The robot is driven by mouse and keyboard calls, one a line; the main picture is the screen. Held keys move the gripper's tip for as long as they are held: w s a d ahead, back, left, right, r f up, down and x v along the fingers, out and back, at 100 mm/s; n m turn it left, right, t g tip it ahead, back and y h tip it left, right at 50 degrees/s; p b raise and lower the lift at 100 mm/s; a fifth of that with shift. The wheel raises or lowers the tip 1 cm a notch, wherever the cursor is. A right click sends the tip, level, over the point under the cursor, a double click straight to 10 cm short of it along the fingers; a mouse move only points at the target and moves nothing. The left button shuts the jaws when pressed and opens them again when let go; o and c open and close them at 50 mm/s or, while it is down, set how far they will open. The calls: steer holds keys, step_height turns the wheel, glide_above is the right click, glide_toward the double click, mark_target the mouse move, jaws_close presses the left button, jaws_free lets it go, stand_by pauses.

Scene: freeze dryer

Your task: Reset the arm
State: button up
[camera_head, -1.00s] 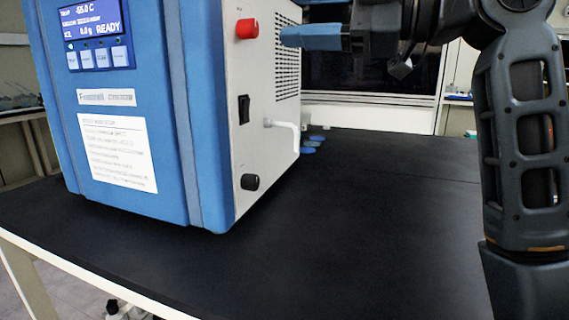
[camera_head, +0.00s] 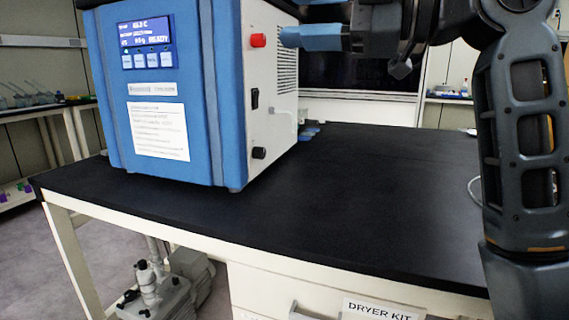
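My gripper (camera_head: 284,36) is at the top middle, with blue fingers pointing left. It looks near the right side panel of the freeze dryer in the picture, close to the red knob (camera_head: 258,40); the gap in depth is hard to judge. The fingers overlap in this view, so whether they are open or shut does not show. No held object is visible. The freeze dryer (camera_head: 205,90) is a blue and white box with a lit display (camera_head: 145,32) reading READY. My arm fills the right edge.
The black bench top (camera_head: 330,200) is clear in front of the dryer. A drawer labelled DRYER KIT (camera_head: 375,308) is below its front edge. A grey pump (camera_head: 160,295) stands on the floor under the bench. Side benches (camera_head: 45,108) stand at the left.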

steer(key=w+d+f+m+t+h, duration=0.15)
steer(key=f+m+t, duration=0.35)
steer(key=f, duration=0.7)
steer(key=d+f+m+t+h, duration=0.3)
steer(key=f+m, duration=0.5)
steer(key=f, duration=0.4)
steer(key=s+d+f+m+t+h, duration=0.1)
steer(key=s+d+f+m+h, duration=0.4)
steer(key=s+f, duration=0.6)
steer(key=s+d+f+m+t+h, duration=0.1)
steer(key=s+d+f+m+h, duration=0.4)
steer(key=s+f, duration=0.55)
steer(key=s+d+f+m+g+h, duration=0.1)
steer(key=s+d, duration=0.1)
steer(key=s, duration=0.9)
steer(key=s+d+m+h, duration=0.2)
steer(key=s, duration=0.9)
step_height(320, 180, up, 18)
steer(key=s+p, duration=0.2)
steer(key=p, duration=1.4)
steer(key=shift+s+n, duration=0.2)
steer(key=shift+n, duration=0.1)
